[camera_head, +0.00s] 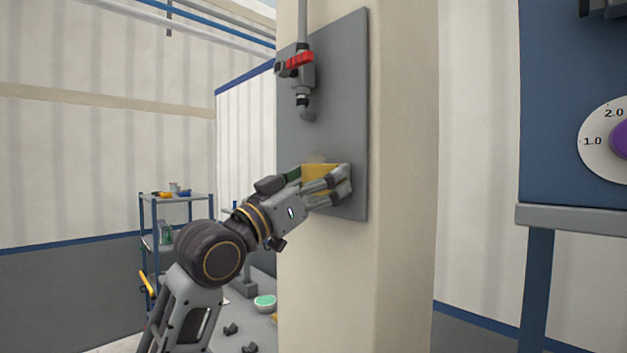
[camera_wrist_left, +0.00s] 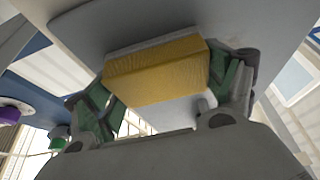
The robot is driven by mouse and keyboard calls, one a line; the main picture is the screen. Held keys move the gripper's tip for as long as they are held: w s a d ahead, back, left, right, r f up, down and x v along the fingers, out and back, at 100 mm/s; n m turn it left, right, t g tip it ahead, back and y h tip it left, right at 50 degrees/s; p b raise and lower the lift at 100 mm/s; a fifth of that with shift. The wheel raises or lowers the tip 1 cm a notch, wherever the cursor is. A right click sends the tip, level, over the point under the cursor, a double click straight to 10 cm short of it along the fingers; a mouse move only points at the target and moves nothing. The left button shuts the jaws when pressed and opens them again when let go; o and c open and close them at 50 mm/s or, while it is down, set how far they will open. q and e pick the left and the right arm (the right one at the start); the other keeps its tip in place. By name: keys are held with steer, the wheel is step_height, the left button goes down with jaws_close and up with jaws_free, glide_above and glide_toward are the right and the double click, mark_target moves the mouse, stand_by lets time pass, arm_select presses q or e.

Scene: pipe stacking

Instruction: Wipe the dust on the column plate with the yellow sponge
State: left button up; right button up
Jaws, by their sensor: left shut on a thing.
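The yellow sponge (camera_head: 318,177) is held at the lower part of the grey column plate (camera_head: 343,100). My left gripper (camera_head: 325,183) comes in from the lower left and is shut on the sponge. In the left wrist view the sponge (camera_wrist_left: 158,72) sits between green finger pads, with its far side at the plate (camera_wrist_left: 200,18); whether it presses on the plate is hard to tell. A faint tan patch of dust (camera_head: 314,158) shows just above the sponge. The plate behind the sponge is hidden. My right gripper is not in view.
A grey pipe with a red-handled valve (camera_head: 299,62) is fixed on the plate above the sponge. The cream column (camera_head: 405,170) carries the plate. A blue panel with a dial (camera_head: 606,140) stands at the right. A shelf cart (camera_head: 172,198) stands at the back left.

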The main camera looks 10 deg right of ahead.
arm_select(q)
steer(key=shift+s+d, duration=0.45)
steer(key=shift+s, duration=0.1)
steer(key=shift+s+d, duration=0.2)
steer(key=shift+s, duration=0.05)
steer(key=shift+w+a, duration=0.1)
stand_by(0.3)
steer(key=shift+w+a+p, duration=0.4)
steer(key=shift+w, duration=0.15)
steer(key=shift+w+a, duration=0.55)
steer(key=shift+w, duration=0.25)
steer(key=shift+w+a, duration=0.1)
steer(key=shift+w, duration=0.05)
